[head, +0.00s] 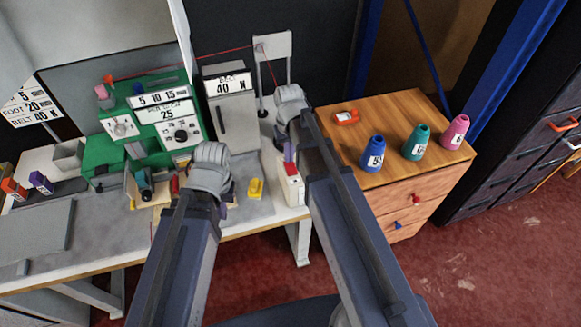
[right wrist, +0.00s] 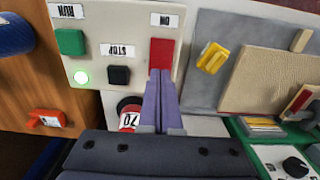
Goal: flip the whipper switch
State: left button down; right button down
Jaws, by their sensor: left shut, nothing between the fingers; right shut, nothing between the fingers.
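A white control box (head: 291,188) stands at the right end of the workbench. In the right wrist view it carries a red switch (right wrist: 161,53) labelled ON, a green button (right wrist: 70,41) labelled RUN, a black button (right wrist: 118,75) labelled STOP and a lit green lamp (right wrist: 81,77). My right gripper (right wrist: 162,75) is shut and empty. Its purple fingertips lie at the lower edge of the red switch; I cannot tell whether they touch. My left gripper (head: 232,202) is over the bench, its fingers mostly hidden behind its wrist.
A green machine (head: 150,115) and a grey cabinet (head: 232,110) stand on the bench. A yellow piece (head: 256,188) lies left of the box. A spool marked 70 (right wrist: 130,112) sits close below the box.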

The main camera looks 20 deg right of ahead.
jog(key=shift+f+b, duration=0.6)
jog(key=shift+r, duration=0.1)
dwell(0.3)
notch_tip(320, 180, up, 7)
jog(key=p, duration=0.7)
jog(key=s+a+n+h, duration=0.1)
jog(key=s+a+n, duration=0.2)
jog(key=s+a, duration=0.7)
jog(key=s, duration=0.4)
jog(key=shift+s+a+f, duration=0.15)
jog(key=shift+a+f, duration=0.05)
jog(key=shift+a, duration=0.05)
dwell(0.3)
